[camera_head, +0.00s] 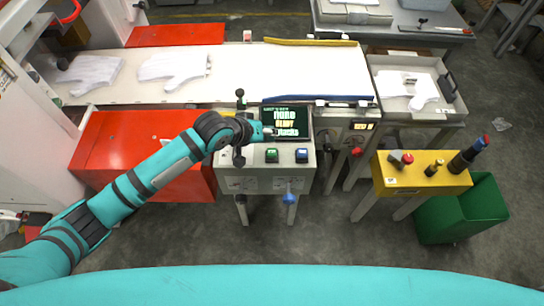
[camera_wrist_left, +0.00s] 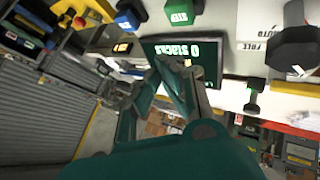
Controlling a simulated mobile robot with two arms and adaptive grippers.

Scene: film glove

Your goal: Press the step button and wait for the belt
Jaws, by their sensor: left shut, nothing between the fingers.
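The control box (camera_head: 245,180) stands in front of the belt. It carries a green button (camera_head: 271,155) and a blue button (camera_head: 302,155). In the left wrist view the green button (camera_wrist_left: 180,14) reads STEP, upside down, with the blue button (camera_wrist_left: 128,16) beside it. My left gripper (camera_head: 268,131) is shut and empty, in front of the left part of the dark screen (camera_head: 297,117) and behind the green button, apart from it. In the left wrist view its fingers (camera_wrist_left: 174,65) overlap the screen (camera_wrist_left: 217,52). White gloves (camera_head: 90,76) (camera_head: 172,67) lie on the belt (camera_head: 250,75). My right gripper is not visible.
A tray (camera_head: 457,108) with a white glove (camera_head: 410,90) stands at the belt's right end. A yellow stand (camera_head: 425,182) and a green bin (camera_head: 490,210) are at right. A black-knobbed post (camera_head: 241,98) stands beside the screen.

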